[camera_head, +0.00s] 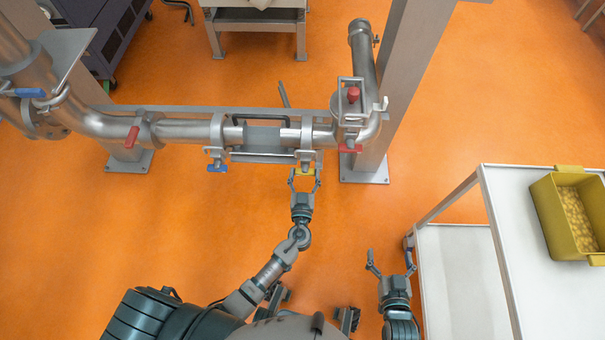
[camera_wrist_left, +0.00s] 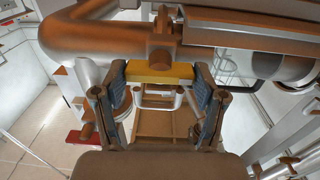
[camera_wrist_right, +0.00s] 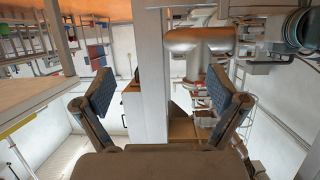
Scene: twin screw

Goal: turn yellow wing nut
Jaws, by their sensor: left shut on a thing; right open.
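The yellow wing nut (camera_head: 304,171) sits on the underside of a clamp on the horizontal metal pipe (camera_head: 185,130). My left gripper (camera_head: 304,184) reaches up to it from below and is shut on it. In the left wrist view the yellow wing nut (camera_wrist_left: 158,74) spans between the two blue-padded fingers of my left gripper (camera_wrist_left: 160,90). My right gripper (camera_head: 390,262) is open and empty, low and to the right, apart from the pipe. Its spread fingers also show in the right wrist view (camera_wrist_right: 160,105), with nothing between them.
A blue wing nut (camera_head: 217,168) and red ones (camera_head: 132,137), (camera_head: 350,148) sit on other clamps. A metal post (camera_head: 405,80) rises right of the pipe. A white cart (camera_head: 515,210) with a yellow bin (camera_head: 550,215) stands at the right. Orange floor is clear between.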

